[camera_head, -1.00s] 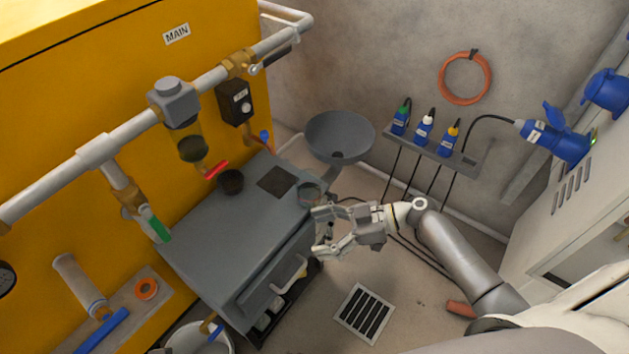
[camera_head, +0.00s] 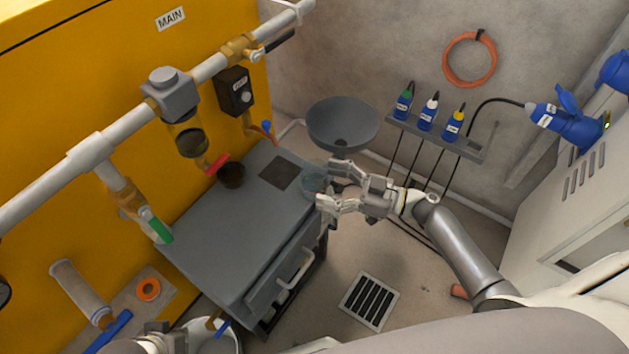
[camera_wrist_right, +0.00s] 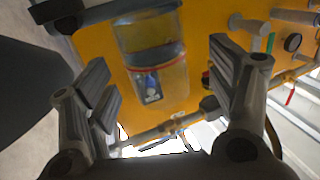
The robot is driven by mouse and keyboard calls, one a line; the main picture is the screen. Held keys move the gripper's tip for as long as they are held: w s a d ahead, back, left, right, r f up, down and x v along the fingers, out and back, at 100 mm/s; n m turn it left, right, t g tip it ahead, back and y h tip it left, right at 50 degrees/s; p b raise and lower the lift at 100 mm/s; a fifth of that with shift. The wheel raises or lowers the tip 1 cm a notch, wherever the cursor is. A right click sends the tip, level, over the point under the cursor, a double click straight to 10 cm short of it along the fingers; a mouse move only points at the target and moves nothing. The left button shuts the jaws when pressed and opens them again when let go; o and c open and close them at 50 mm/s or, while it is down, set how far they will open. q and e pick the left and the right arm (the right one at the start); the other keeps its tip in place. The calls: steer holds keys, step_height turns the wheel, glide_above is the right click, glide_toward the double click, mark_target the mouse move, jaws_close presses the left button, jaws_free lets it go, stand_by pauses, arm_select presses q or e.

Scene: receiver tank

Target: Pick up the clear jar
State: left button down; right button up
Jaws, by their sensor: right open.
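The clear jar (camera_head: 312,182) stands at the right end of the grey cabinet top in the head view. It is see-through, and its right side is close to my right gripper (camera_head: 328,184). That gripper is open, with one finger on the far side and one on the near side at the jar's right edge. In the right wrist view, the jar (camera_wrist_right: 152,62) shows between the spread fingers (camera_wrist_right: 160,85), with a blue labelled item visible through or behind it. Contact cannot be told. Part of my left gripper (camera_head: 158,340) shows at the bottom left; its jaws are unclear.
A grey funnel bowl (camera_head: 342,122) is behind the jar. Pipes (camera_head: 200,72) with valves overhang the cabinet's left side.

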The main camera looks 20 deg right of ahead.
mark_target(314, 175)
steer(key=shift+w+x, duration=0.2)
steer(key=shift+x, duration=1.75)
steer(key=shift+d+r, duration=0.1)
steer(key=c, duration=1.3)
arm_select(q)
steer(key=shift+x, duration=1.1)
arm_select(e)
steer(key=shift+r, duration=0.1)
